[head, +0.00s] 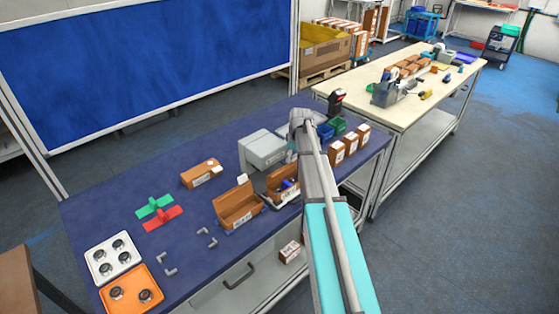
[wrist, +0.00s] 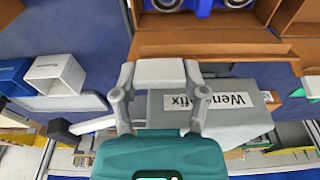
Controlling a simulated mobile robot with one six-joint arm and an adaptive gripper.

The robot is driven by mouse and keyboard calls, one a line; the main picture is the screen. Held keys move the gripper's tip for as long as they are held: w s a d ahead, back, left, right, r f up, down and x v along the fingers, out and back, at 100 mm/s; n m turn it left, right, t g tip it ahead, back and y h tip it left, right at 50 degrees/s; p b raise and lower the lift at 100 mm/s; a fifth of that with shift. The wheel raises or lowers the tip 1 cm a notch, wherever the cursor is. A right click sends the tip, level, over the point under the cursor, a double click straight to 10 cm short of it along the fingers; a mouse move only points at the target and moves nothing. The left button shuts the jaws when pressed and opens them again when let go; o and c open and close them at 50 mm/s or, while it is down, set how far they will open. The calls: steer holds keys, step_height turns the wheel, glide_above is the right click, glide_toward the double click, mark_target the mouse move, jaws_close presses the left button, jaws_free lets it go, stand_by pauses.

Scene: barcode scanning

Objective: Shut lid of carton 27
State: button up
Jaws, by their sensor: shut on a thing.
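An open brown carton (head: 284,198) stands on the blue table with dark blue contents inside; I cannot read its number. In the wrist view its raised brown lid (wrist: 225,43) spans the upper middle, with blue, ring-ended contents (wrist: 190,8) beyond it. My gripper (wrist: 158,66) has its fingers together at the lid's near edge and appears shut on that lid. In the head view my gripper (head: 292,157) is just behind the carton, partly hidden by my arm. A second open carton (head: 238,208), looking empty, stands to the left with its lid up.
A grey printer (head: 263,150) stands close behind the cartons. A closed carton (head: 201,174), green and red parts (head: 160,212), and white and orange trays (head: 112,257) lie left. Small bins (head: 338,126), several small cartons (head: 350,143) and a scanner (head: 336,101) are right.

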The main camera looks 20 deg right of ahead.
steer(key=shift+s+d+f, duration=0.15)
steer(key=shift+s+d, duration=0.05)
steer(key=shift+s, duration=0.3)
steer(key=shift+s+d+f, duration=0.1)
steer(key=shift+s+d, duration=0.05)
steer(key=shift+s, duration=0.35)
steer(key=o, duration=0.6)
stand_by(0.3)
steer(key=s+r+p, duration=0.1)
steer(key=r+p, duration=0.1)
steer(key=s+r+p, duration=0.1)
steer(key=r, duration=0.1)
steer(key=d+r+p, duration=0.1)
steer(key=r+p, duration=0.1)
steer(key=shift+s+p, duration=0.3)
steer(key=shift+s, duration=0.1)
stand_by(0.7)
